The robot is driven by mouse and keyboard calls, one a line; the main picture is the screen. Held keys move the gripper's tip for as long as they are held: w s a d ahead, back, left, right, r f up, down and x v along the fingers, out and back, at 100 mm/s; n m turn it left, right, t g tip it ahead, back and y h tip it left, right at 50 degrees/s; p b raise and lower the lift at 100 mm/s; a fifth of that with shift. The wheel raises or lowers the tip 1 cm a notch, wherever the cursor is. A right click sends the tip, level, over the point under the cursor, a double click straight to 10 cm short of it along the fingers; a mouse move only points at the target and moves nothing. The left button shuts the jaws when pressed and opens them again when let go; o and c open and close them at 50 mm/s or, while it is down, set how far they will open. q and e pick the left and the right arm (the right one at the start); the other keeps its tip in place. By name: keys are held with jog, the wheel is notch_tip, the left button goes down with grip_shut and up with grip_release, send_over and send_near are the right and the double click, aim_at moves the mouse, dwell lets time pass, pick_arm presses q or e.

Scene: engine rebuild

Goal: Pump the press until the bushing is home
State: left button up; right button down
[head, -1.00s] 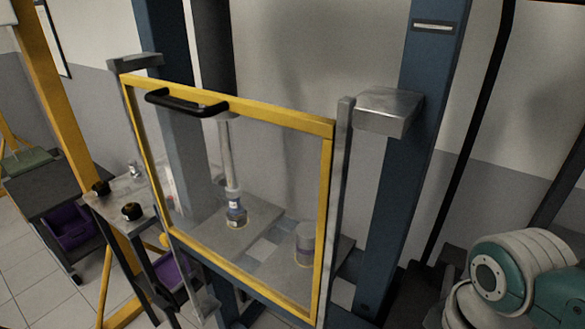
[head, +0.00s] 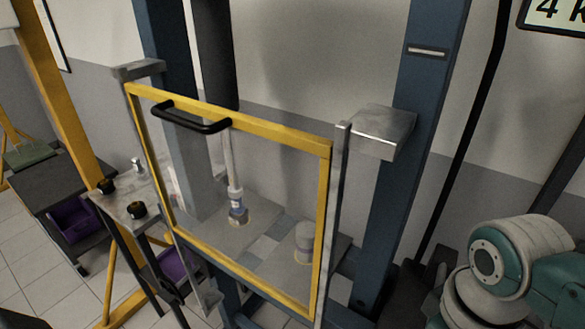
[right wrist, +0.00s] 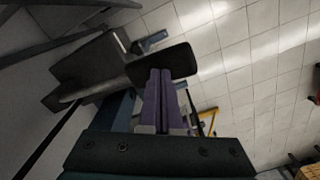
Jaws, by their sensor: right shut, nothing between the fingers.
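The blue-framed press (head: 410,130) fills the head view, with a yellow-framed clear guard (head: 320,200) across its front. Behind the guard, a slim metal ram (head: 229,165) reaches down to a small blue and silver part (head: 238,210), likely the bushing, on a grey plate (head: 215,235). I cannot tell how deep it sits. My right gripper (right wrist: 162,72) shows purple fingers shut together and empty. A dark rounded pad (right wrist: 165,65) lies at or just beyond its tips; contact is unclear. No pump lever can be made out for certain. My left gripper is out of view.
A grey cylinder (head: 304,240) stands right of the ram, behind the guard. The guard has a black handle (head: 190,120). A small metal stand (head: 130,205) with black knobs is at left, near a dark cart (head: 55,185). Tiled floor is open at far left.

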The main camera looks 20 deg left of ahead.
jog(key=shift+f+b, duration=4.7)
jog(key=shift+f, duration=0.45)
notch_tip(320, 180, up, 11)
jog(key=p, duration=1.1)
jog(key=shift+r, duration=0.15)
jog(key=shift+r, duration=0.1)
notch_tip(320, 180, up, 5)
jog(key=p, duration=0.5)
jog(key=shift+p, duration=0.35)
